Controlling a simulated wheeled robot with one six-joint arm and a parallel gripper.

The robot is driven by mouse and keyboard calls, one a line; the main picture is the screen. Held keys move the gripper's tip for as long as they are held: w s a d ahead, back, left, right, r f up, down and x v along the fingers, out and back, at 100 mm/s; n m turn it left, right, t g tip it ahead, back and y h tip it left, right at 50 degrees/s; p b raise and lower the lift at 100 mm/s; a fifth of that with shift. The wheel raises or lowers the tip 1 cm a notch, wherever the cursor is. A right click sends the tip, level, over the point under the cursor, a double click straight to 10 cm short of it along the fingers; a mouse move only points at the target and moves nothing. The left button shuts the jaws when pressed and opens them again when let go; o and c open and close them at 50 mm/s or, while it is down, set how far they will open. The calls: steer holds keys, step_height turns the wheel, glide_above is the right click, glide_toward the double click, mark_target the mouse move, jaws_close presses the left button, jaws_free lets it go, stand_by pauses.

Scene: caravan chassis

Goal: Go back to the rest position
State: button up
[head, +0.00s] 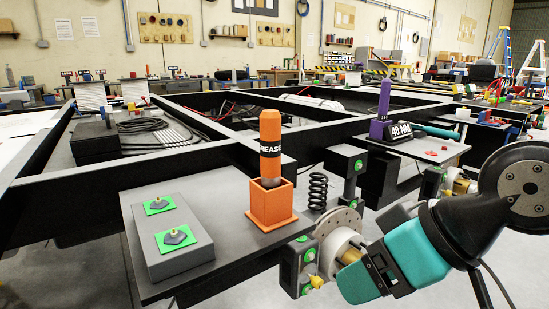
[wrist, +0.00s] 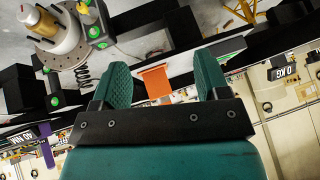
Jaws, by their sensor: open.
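My gripper (head: 358,283) is at the lower right of the head view, in front of the hub and to the right of the grey shelf. In the wrist view its two teal fingers stand apart with nothing gripped between them, so my gripper (wrist: 163,78) is open. An orange holder (head: 271,206) stands on the shelf with an orange grease tube (head: 270,132) upright in it. The orange holder (wrist: 155,83) shows beyond the fingers in the wrist view, apart from them. The tube is hidden there.
A grey block (head: 172,238) with green pads lies on the shelf (head: 218,262). A black spring (head: 318,191) and a hub (head: 340,238) are close to my gripper. A purple tool (head: 382,105) stands by a 40 NM sign (head: 400,134). Black chassis beams (head: 100,193) run behind.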

steer(key=s+d+f+g+h, duration=0.1)
steer(key=s+d+g+h, duration=0.1)
steer(key=s+d+g, duration=0.3)
step_height(320, 180, up, 33)
steer(key=s+a+p, duration=0.1)
steer(key=a+p, duration=0.1)
steer(key=p, duration=3.2)
steer(key=shift+t, duration=0.4)
